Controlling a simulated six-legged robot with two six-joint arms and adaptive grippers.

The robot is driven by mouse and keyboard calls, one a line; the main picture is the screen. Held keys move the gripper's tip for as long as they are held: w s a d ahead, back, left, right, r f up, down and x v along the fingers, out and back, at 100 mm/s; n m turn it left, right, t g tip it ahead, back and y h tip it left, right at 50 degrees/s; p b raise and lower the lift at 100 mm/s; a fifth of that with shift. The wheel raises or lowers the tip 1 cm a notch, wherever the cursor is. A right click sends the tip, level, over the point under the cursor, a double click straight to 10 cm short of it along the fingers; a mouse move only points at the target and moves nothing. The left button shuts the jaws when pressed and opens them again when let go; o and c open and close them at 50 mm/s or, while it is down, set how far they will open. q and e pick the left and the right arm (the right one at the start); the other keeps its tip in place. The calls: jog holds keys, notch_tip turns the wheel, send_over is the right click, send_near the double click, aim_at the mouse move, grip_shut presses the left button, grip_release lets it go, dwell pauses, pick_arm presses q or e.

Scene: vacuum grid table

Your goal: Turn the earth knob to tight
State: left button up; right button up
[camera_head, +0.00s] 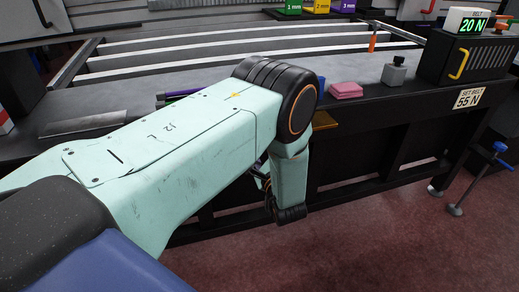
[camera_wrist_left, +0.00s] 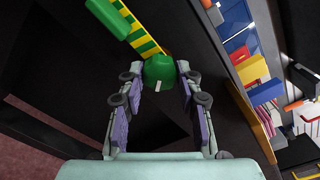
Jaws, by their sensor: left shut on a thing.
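The earth knob (camera_wrist_left: 160,72) is a green rounded knob with a small white mark, at the upper middle of the left wrist view. A green-and-yellow striped band (camera_wrist_left: 143,40) runs from beside it up to a green block (camera_wrist_left: 108,18). My left gripper (camera_wrist_left: 158,86) has one finger on each side of the knob and is shut on it, near the fingertips. In the head view my left arm hides the knob and most of that gripper below the table's front edge. I cannot read a tight mark. My right gripper is in neither view.
The dark table (camera_head: 215,79) has pale bars across its top. A pink pad stack (camera_head: 345,90), a grey block (camera_head: 394,75) and a black box with a 20 N display (camera_head: 467,58) stand along its right side. A blue-handled clamp (camera_head: 499,147) stands at right.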

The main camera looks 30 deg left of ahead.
pick_arm(q)
jog(key=shift+f, duration=0.1)
jog(key=o, duration=1.2)
jog(key=shift+c, duration=0.2)
jog(key=shift+d, duration=0.1)
jog(key=v, duration=0.7)
jog(key=shift+s, duration=0.2)
jog(key=shift+d, duration=0.1)
